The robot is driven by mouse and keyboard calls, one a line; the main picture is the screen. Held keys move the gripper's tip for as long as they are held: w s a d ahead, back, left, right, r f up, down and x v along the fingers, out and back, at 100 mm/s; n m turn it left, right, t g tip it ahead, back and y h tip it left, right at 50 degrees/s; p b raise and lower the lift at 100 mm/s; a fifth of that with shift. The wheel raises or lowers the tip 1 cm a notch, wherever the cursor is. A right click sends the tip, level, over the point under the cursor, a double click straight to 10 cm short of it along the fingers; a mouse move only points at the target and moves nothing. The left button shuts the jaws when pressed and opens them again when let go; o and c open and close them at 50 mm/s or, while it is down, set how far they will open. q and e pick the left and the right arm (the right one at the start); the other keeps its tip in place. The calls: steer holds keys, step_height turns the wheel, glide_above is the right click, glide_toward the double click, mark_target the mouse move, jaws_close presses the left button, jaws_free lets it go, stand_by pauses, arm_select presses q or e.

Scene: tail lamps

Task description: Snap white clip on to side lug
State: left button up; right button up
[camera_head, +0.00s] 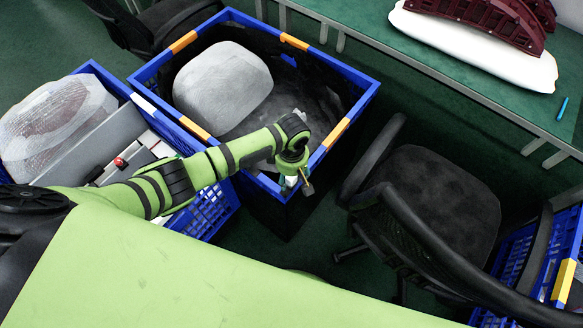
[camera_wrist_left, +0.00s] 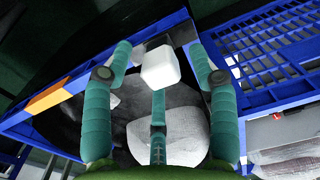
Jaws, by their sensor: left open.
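My left gripper (camera_head: 296,184) hangs over the near right edge of a black-lined blue crate (camera_head: 190,124). In the left wrist view its teal fingers are spread. A small white block (camera_wrist_left: 160,70) shows between the fingers, above the middle one; I cannot tell whether it is the white clip or touches a finger. Dark red lamp parts (camera_head: 490,16) lie on a white pad (camera_head: 475,48) on the table at the top right. I cannot make out the side lug. My right gripper is not in view.
The lined crate holds a grey wrapped bundle (camera_head: 222,88). A second blue crate (camera_head: 207,215) at the left holds a net-wrapped bundle (camera_head: 55,125) and boxes. A black chair (camera_head: 430,205) stands between the crates and the green table (camera_head: 400,38). A blue pen (camera_head: 562,108) lies on the table.

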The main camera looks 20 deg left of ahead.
arm_select(q)
step_height(320, 180, up, 12)
steer(key=shift+f, duration=0.2)
